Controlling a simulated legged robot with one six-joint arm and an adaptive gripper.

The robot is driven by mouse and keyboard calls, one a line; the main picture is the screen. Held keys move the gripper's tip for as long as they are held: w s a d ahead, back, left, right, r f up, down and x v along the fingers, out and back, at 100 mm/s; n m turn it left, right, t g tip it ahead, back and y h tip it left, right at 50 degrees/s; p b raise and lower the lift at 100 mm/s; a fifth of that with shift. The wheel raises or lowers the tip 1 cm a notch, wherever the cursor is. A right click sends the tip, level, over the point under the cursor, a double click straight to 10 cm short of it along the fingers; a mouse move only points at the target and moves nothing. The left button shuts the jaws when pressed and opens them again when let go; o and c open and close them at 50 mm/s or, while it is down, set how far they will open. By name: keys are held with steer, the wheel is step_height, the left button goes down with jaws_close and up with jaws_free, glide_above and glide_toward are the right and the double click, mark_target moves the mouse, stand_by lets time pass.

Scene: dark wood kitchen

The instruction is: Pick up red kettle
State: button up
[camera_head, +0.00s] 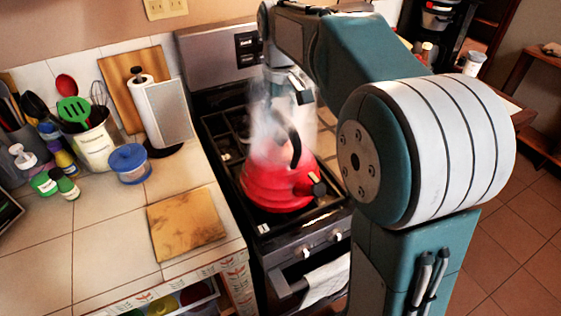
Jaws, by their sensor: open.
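The red kettle (273,187) sits upright on the stove top, with a black curved handle on top and a dark spout tip at its right. A whitish, see-through haze covers its upper part and the space above it. My arm reaches over the stove from the right. My gripper (292,108) is above the kettle, near its handle, and is open. The haze blurs the fingers, so I cannot tell whether they touch the handle. No lift of the kettle off the stove shows.
The stove (222,135) has black grates and a front oven handle with a towel (326,281). On the tiled counter to the left are a wooden board (186,223), a blue-lidded container (130,164), a paper towel holder (168,113) and a utensil crock (95,146). Floor is open at right.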

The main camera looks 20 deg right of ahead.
steer(key=shift+f, duration=0.4)
steer(key=shift+f, duration=0.2)
stand_by(0.3)
steer(key=shift+c, duration=0.3)
jaws_close()
steer(key=shift+r, duration=0.1)
